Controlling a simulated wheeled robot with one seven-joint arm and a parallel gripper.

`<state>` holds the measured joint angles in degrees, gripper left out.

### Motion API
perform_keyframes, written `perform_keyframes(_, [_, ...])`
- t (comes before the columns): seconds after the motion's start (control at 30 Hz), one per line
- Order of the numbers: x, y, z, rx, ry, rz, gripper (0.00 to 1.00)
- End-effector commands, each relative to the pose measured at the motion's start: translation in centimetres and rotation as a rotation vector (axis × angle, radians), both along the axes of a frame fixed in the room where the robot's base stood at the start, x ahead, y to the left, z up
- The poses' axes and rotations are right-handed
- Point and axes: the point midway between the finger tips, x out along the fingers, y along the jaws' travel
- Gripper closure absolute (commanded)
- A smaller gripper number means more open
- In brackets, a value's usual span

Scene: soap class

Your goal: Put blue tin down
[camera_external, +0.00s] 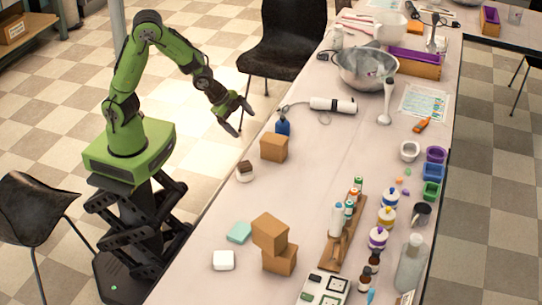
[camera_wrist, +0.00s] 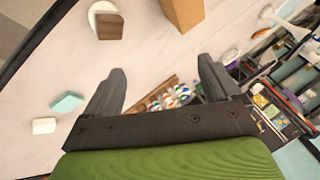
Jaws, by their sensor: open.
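A small blue container with a dark top (camera_external: 283,127), which looks like the blue tin, stands upright on the table near its left edge, just behind a cardboard box. Its lower part is partly hidden by that box. My gripper (camera_external: 240,117) is open and empty, raised to the left of the blue container and apart from it. In the wrist view my gripper (camera_wrist: 162,72) shows its two fingers spread with nothing between them. The blue container is not visible in the wrist view.
The cardboard box (camera_external: 273,148) stands close in front of the blue container; a brown-and-white item (camera_external: 244,171) is nearer. A white cylindrical tool (camera_external: 332,105) lies to the right. Stacked boxes (camera_external: 270,234) and a bottle rack (camera_external: 343,232) stand nearer the camera. Bare table (camera_external: 310,165) lies between.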

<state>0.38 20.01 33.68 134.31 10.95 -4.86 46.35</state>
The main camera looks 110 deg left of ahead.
Motion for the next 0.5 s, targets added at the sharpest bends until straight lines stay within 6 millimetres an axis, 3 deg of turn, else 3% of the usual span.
perform_keyframes(0.03, [-0.4, -2.6, 2.6, -0.089, -0.036, 0.017, 0.1])
perform_keyframes(0.17, [-3.9, -9.1, 8.3, -0.288, -0.056, 0.063, 0.1])
perform_keyframes(0.3, [-10.3, -14.3, 12.9, -0.405, -0.045, 0.118, 0.1])
perform_keyframes(0.4, [-14.8, -16.3, 14.6, -0.429, -0.036, 0.172, 0.1])
perform_keyframes(0.5, [-17.9, -17.2, 15.1, -0.431, -0.032, 0.219, 0.1])
